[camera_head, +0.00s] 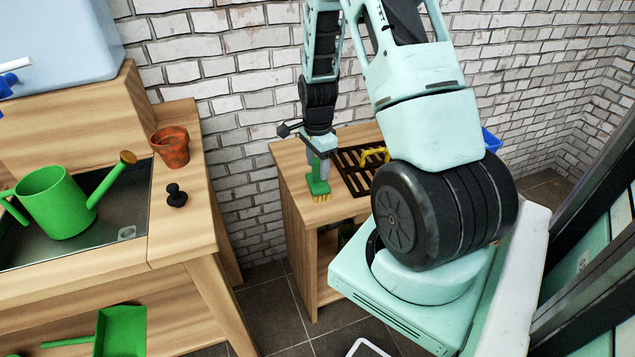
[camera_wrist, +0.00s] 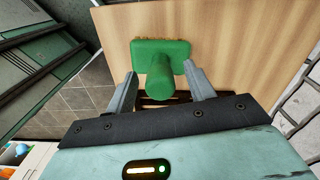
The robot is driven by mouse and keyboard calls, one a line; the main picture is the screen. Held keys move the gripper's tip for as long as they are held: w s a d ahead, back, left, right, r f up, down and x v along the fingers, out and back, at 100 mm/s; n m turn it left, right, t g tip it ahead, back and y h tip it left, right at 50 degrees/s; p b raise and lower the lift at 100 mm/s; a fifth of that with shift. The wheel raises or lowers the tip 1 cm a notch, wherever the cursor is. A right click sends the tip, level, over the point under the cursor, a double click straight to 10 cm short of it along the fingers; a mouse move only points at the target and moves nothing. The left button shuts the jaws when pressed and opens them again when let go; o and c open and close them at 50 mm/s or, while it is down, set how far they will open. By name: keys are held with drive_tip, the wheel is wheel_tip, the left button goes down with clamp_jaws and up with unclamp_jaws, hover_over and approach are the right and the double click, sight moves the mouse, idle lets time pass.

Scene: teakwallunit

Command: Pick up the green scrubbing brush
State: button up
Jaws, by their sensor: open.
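The green scrubbing brush (camera_head: 318,184) stands on the wooden cabinet top (camera_head: 291,175) near its front left part, with yellowish bristles at its lower end. My gripper (camera_head: 317,163) is above it, pointing down. In the wrist view, the brush (camera_wrist: 163,60) shows a wide green head and a round handle pointing toward the camera. The open fingers of my gripper (camera_wrist: 163,88) are on either side of the handle.
A dark slatted rack (camera_head: 352,180) with a yellow item (camera_head: 374,154) lies right of the brush. A second wooden unit at the left holds a green watering can (camera_head: 55,203), a terracotta pot (camera_head: 171,147) and a small black object (camera_head: 176,196). A brick wall stands behind.

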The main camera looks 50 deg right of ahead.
wheel_tip(320, 180, down, 2)
drive_tip(key=shift+f, duration=0.1)
drive_tip(key=c, duration=1.2)
drive_tip(key=shift+o, duration=0.2)
wheel_tip(320, 180, up, 10)
drive_tip(key=shift+r, duration=0.1)
